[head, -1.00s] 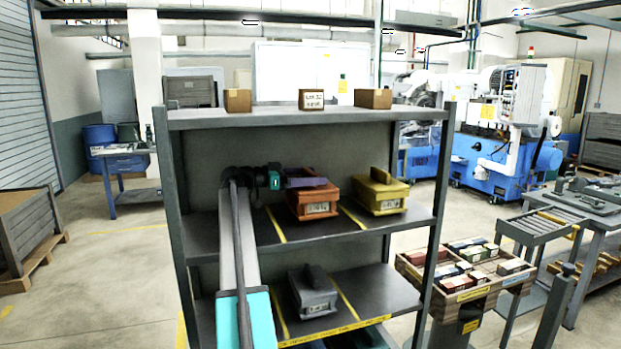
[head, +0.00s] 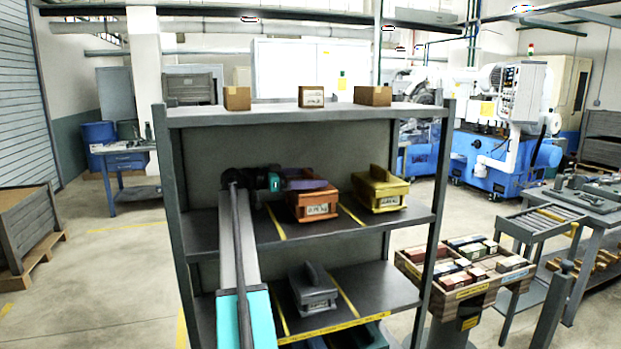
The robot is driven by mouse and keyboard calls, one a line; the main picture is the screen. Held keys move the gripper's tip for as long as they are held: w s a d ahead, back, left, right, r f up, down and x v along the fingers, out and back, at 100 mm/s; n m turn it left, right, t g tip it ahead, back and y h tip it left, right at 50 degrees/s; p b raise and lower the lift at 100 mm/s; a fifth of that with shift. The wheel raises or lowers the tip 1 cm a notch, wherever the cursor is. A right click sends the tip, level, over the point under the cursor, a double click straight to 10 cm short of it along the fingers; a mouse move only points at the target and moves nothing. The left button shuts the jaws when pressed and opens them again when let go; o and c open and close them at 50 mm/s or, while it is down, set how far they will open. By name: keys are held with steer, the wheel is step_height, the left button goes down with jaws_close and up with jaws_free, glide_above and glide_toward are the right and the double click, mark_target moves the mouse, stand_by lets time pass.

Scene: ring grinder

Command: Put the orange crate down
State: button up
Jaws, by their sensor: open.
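The orange crate (head: 316,206) rests on the middle shelf board (head: 290,237), between two yellow lines, with a white label on its front. My gripper (head: 308,182) is open at the crate's top, coming in from the left along the shelf. The gripper's purple part covers the top of the crate, so its handle is hidden. I cannot tell whether the fingers touch it.
A yellow crate (head: 380,191) stands close on the right on the same shelf. A grey crate (head: 314,291) sits on the shelf below. Small cardboard boxes (head: 312,97) stand on the top shelf. The grey rack's posts (head: 433,222) bound the sides.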

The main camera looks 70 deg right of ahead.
steer(key=shift+r, duration=0.15)
steer(key=b+v, duration=0.2)
steer(key=v, duration=0.4)
steer(key=shift+w+a, duration=0.1)
steer(key=shift+w, duration=0.05)
steer(key=shift+w+a, duration=0.4)
steer(key=shift+w, duration=0.05)
stand_by(0.3)
